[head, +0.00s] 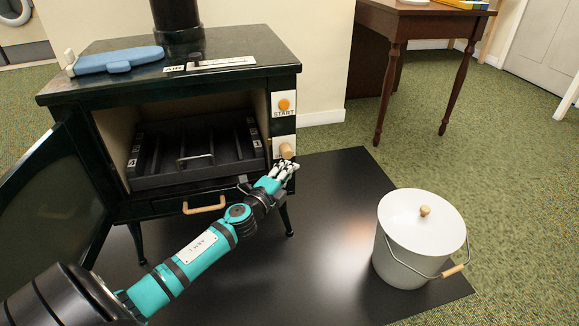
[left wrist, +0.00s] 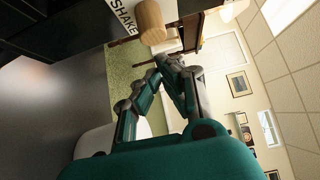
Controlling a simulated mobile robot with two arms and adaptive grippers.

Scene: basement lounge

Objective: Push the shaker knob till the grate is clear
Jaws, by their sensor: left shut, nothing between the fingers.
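The shaker knob (head: 286,151) is a light wooden cylinder on a white plate at the right of the stove's front. In the left wrist view the knob (left wrist: 151,20) stands beside a label reading SHAKE. My left gripper (head: 284,170) is shut and empty just below and in front of the knob. Its fingertips (left wrist: 164,64) look close to the knob; I cannot tell whether they touch. A dark ribbed piece with a wire handle, seemingly the grate (head: 222,150), shows inside the open stove. Whether ash lies on it is unclear. My right gripper is out of view.
The stove door (head: 55,205) hangs open at the left. An orange START button (head: 284,104) is above the knob. A lidded white bucket (head: 392,246) stands on the black floor mat (head: 330,205). A blue tool (head: 118,59) lies on the stove top. A wooden table (head: 420,22) stands behind.

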